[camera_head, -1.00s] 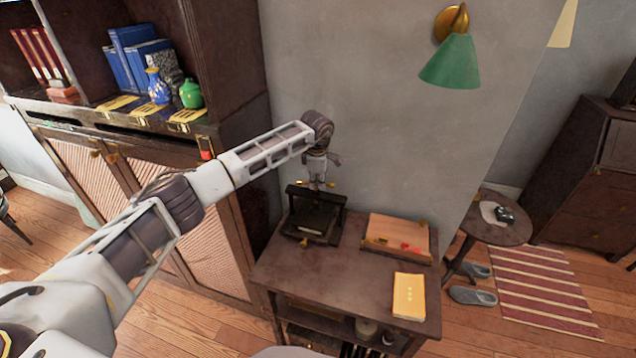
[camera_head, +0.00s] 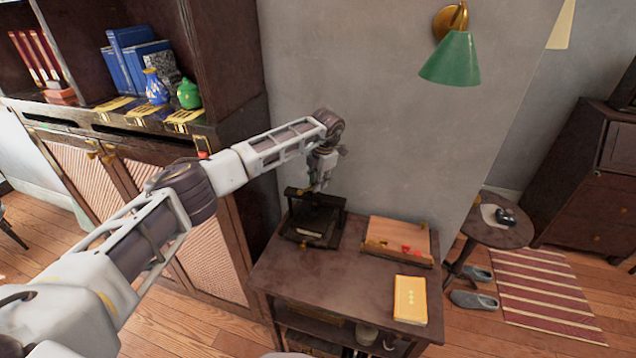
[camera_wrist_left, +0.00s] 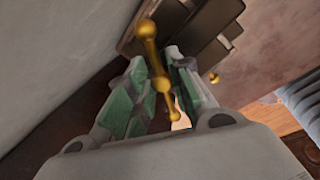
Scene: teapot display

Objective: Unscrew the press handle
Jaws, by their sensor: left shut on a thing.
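The dark book press (camera_head: 316,218) stands upright at the back left of the small wooden table. In the head view my left gripper (camera_head: 318,186) is at the top of the press, over its crossbar. In the left wrist view the brass press handle (camera_wrist_left: 160,80), a bar with ball ends, lies between the two green-padded fingers. My left gripper (camera_wrist_left: 155,92) is shut on the handle. Part of the dark press frame (camera_wrist_left: 200,35) shows beyond it. In the head view the gripper hides most of the handle. My right gripper is in neither view.
The table (camera_head: 350,295) also bears a wooden box (camera_head: 400,238) with a red item and a yellow book (camera_head: 410,298). A tall cabinet (camera_head: 235,120) stands close on the left, the grey wall behind. The table's front middle is clear.

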